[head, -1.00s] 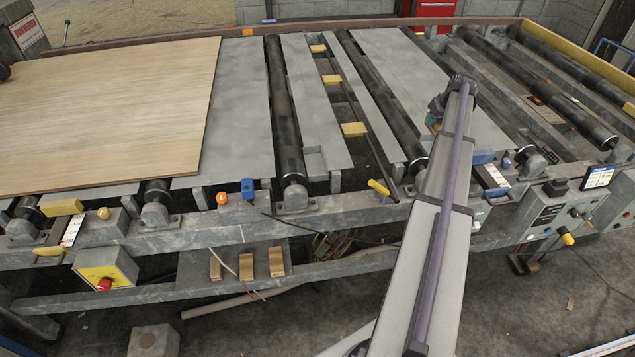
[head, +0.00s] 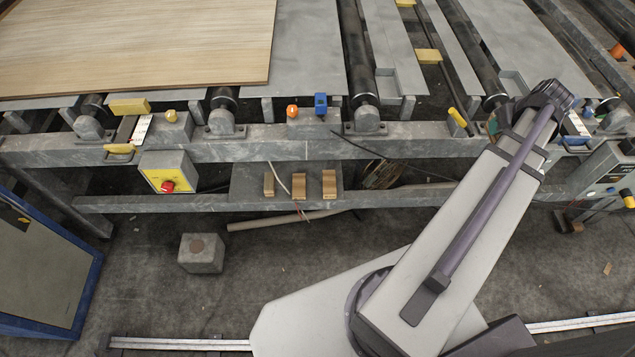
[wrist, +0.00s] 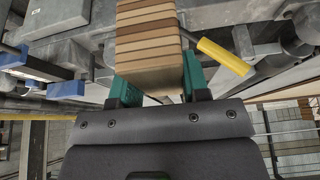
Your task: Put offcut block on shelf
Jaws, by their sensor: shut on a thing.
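The offcut block (wrist: 148,40) is a striped stack of light and brown wood layers. In the wrist view my gripper (wrist: 156,76) has its teal fingers shut on both sides of it. In the head view the gripper is almost wholly hidden behind my arm, near the front rail at right; the held block cannot be made out there. The shelf (head: 245,190) is a grey plate low under the roller table. Three small wooden blocks (head: 329,183) stand on it, with a thin pale cable by them.
The table's front rail (head: 270,146) runs above the shelf. A yellow handle (wrist: 224,57) is close right of the held block. A yellow box with a red button (head: 168,172) hangs left of the shelf. A concrete block (head: 201,254) stands on the floor.

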